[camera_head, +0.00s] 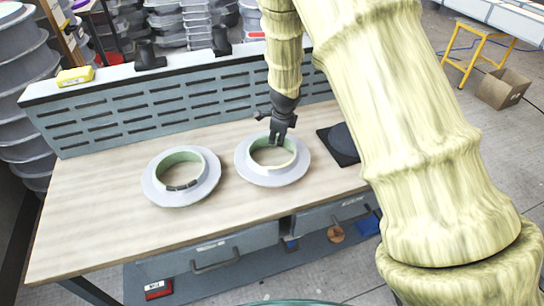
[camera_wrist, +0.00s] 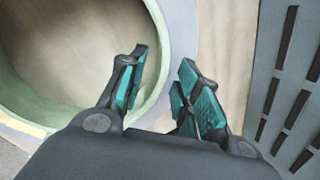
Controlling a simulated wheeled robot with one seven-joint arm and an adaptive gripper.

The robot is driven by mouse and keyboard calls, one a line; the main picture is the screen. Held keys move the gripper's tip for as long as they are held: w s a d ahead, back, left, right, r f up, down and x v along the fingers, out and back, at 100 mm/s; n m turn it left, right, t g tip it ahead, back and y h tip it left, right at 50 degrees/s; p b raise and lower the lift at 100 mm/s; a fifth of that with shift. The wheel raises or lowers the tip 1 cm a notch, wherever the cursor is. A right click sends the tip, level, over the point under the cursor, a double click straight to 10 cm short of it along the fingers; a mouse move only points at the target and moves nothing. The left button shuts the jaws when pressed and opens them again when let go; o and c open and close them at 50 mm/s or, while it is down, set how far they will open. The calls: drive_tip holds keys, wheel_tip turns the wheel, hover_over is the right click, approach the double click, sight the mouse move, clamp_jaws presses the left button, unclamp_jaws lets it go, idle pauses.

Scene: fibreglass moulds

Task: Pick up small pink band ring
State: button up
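I cannot make out a small pink band ring in either view. My gripper (camera_head: 278,141) points down at the back rim of the right grey ring mould (camera_head: 268,180), which has a pale green inner wall. In the wrist view, my gripper (camera_wrist: 164,60) is open, with teal finger pads apart. The left finger shows over the round opening and the right finger over the outer side of the mould's rim (camera_wrist: 184,30). I cannot tell whether the fingers touch the rim. Nothing is visibly held.
A second grey ring mould (camera_head: 165,196) lies left on the wooden bench (camera_head: 100,215). A slotted grey back panel (camera_head: 125,112) stands close behind my gripper. A dark flat plate (camera_head: 340,146) lies to the right. The bench's left part is clear. A yellow box (camera_head: 75,76) sits on the panel's ledge.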

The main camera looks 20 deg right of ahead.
clamp_jaws()
drive_tip(key=shift+r, duration=0.2)
